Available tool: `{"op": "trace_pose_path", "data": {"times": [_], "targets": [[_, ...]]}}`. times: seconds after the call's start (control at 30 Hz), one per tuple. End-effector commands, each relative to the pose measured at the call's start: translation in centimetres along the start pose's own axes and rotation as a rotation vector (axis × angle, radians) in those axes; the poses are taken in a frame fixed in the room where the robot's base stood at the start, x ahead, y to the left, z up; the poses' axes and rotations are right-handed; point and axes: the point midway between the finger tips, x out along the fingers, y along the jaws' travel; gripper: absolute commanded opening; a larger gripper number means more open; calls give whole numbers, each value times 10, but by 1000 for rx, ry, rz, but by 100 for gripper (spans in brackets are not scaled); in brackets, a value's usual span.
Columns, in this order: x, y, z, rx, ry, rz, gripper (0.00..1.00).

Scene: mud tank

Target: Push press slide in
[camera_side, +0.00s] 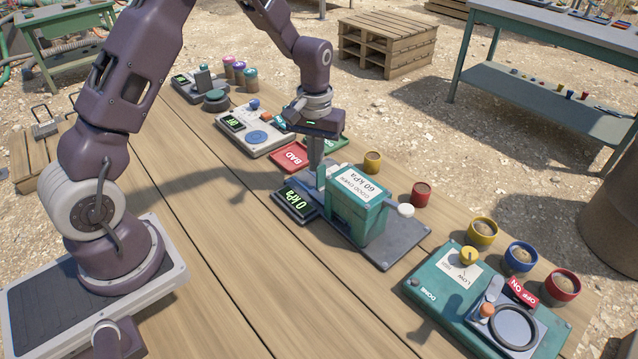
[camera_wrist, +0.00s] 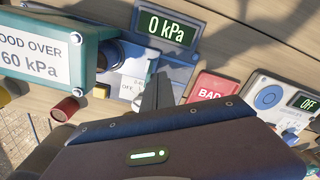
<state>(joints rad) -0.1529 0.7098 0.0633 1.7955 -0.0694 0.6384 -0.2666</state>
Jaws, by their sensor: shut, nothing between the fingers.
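The press is a teal box (camera_side: 358,208) labelled "GOOD OVER 60 kPa" on a grey base plate (camera_side: 405,240). It also shows at the left of the wrist view (camera_wrist: 40,58). Its display (camera_side: 296,200) reads 0 kPa, also in the wrist view (camera_wrist: 167,27). My gripper (camera_side: 318,168) is shut and empty, pointing down beside the press's left end. A dark round part (camera_wrist: 108,54) sits at the box's end. I cannot tell which part is the slide, or whether my fingers touch it.
A red BAD tray (camera_side: 290,157) and a green tray (camera_side: 334,143) lie just behind my gripper. A grey device with a blue disc (camera_side: 257,137) stands beyond. Yellow (camera_side: 372,162) and red (camera_side: 421,194) cups stand behind the press. A teal switch panel (camera_side: 440,283) is at right.

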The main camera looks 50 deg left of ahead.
Motion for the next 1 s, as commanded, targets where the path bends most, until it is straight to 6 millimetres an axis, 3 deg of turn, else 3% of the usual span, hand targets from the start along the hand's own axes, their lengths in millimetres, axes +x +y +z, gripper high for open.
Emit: {"op": "trace_pose_path", "data": {"times": [0.57,1.0], "targets": [[0,9,5,0,0,0,0],[-4,-2,-2,-1,2,1,0]]}}
